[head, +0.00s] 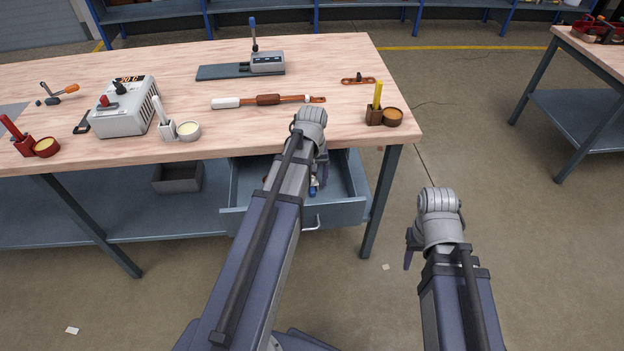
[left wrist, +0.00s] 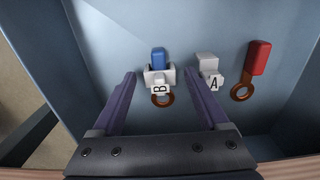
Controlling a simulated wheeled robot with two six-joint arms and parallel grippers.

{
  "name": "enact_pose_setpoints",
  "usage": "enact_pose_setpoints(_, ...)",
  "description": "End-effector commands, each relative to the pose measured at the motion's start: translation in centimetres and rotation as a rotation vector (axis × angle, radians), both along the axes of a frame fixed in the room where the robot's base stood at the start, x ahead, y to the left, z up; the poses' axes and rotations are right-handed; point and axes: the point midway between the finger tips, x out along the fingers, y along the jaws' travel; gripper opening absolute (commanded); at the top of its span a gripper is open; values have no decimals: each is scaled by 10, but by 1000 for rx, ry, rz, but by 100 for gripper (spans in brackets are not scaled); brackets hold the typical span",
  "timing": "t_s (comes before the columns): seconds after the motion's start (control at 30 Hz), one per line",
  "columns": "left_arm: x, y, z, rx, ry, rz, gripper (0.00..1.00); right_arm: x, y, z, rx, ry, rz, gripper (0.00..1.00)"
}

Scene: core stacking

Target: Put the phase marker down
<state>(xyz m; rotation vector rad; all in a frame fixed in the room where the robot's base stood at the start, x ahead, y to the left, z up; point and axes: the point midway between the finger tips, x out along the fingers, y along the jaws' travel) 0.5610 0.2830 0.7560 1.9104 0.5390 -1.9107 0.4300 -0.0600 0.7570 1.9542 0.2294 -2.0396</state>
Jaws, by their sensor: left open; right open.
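My left gripper (head: 318,176) reaches down into the open drawer (head: 343,211) under the workbench. In the left wrist view, its two fingers (left wrist: 161,78) are apart. Between them on the drawer floor lies a blue-topped marker (left wrist: 158,57) with a white block lettered B (left wrist: 159,85) and a copper ring. I cannot tell whether the fingers touch it. To its right lie a white marker lettered A (left wrist: 212,80) and a red piece with a copper ring (left wrist: 246,80). My right gripper (head: 409,248) is open and empty, over the floor right of the bench.
On the bench top (head: 340,70) stand a grey control box (head: 125,112), a long white-and-brown tool (head: 268,100), a grey instrument on a plate (head: 266,62), and small cup holders. A grey bin (head: 178,178) sits on the lower shelf.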

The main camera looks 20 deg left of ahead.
Motion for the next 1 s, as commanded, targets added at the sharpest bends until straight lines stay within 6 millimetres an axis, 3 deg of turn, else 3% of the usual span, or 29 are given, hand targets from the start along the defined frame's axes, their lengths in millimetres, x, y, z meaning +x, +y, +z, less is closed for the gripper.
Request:
enact_pose_setpoints(0.27, 0, 0, 28, 0, 0, 0, 77, 0, 0, 28, 0, 0, 0, 50)
enact_pose_setpoints(0.8, 0, 0, 110, 0, 0, 0, 77, 0, 0, 110, 0, 0, -1, 50)
enact_pose_setpoints(1.0, 0, 0, 122, 0, 0, 0, 77, 0, 0, 122, 0, 0, -1, 50)
